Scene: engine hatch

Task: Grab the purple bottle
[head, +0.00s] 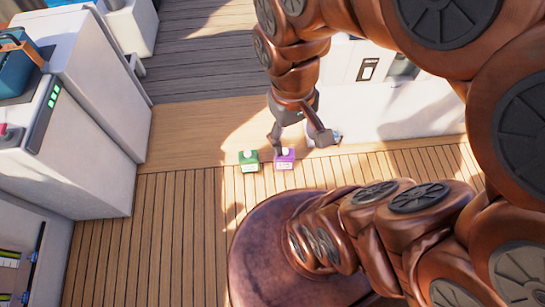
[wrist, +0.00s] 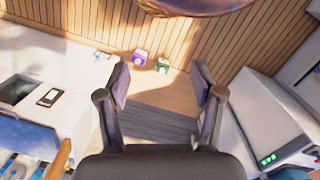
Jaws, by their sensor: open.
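The purple bottle (head: 285,159) has a white cap and a pale label and stands on the wooden deck, right beside a green bottle (head: 249,161). My gripper (head: 297,146) hangs above the purple bottle in the head view, its fingers spread. In the wrist view the purple bottle (wrist: 140,57) is beyond the fingertips, a little left of centre, with the green bottle (wrist: 162,65) to its right. The gap between my fingers (wrist: 163,82) is empty, and no finger can be seen touching either bottle.
A white cabinet (head: 82,80) stands at the left, with a blue case (head: 14,70) on top. A low white unit (head: 400,110) stands behind and right of the bottles. A small blue-and-white item (head: 336,136) is near its base. Open deck lies in front of the bottles.

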